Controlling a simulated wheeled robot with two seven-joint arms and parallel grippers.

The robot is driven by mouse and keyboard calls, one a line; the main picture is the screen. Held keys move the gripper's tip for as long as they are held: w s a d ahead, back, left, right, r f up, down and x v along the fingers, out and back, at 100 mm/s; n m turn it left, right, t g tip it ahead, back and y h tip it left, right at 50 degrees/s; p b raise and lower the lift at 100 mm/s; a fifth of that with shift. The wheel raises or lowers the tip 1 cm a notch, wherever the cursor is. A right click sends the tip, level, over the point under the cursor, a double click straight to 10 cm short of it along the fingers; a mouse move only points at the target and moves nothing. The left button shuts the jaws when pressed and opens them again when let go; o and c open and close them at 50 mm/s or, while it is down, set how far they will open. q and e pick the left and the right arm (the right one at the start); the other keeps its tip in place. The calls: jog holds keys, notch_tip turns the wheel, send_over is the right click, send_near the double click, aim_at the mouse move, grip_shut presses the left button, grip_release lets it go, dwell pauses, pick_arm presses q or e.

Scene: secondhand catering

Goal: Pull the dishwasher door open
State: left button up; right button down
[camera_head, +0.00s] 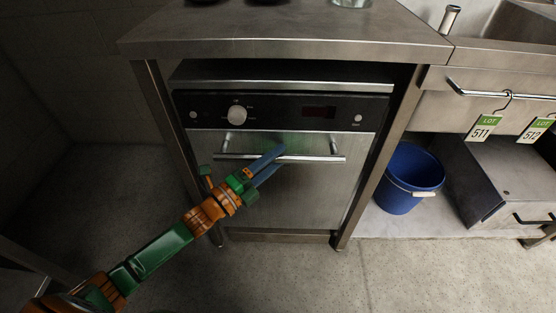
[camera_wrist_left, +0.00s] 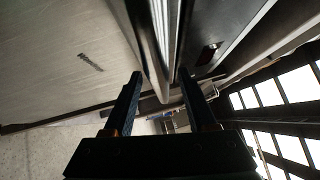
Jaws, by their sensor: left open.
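The dishwasher door (camera_head: 290,203) is a flat steel front under a black control panel, and it looks closed. Its handle (camera_head: 315,159) is a horizontal metal bar on two short posts near the top of the door. My left gripper (camera_head: 277,155) is at the left half of this bar, with its fingers pointing at it. In the left wrist view the gripper (camera_wrist_left: 160,78) is open, and the bar (camera_wrist_left: 157,45) appears between the two fingertips. I cannot tell whether a finger touches it. My right gripper is not in view.
A steel counter (camera_head: 290,37) covers the dishwasher, with legs on both sides. A blue bucket (camera_head: 409,180) stands right of the right leg, beside a steel unit (camera_head: 500,175). Lot tags hang from a rail (camera_head: 520,96). The concrete floor (camera_head: 290,275) in front is clear.

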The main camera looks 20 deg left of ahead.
pick_arm(q)
jog(key=shift+w+d, duration=0.15)
jog(key=shift+w, duration=0.15)
grip_shut()
dwell(1.3)
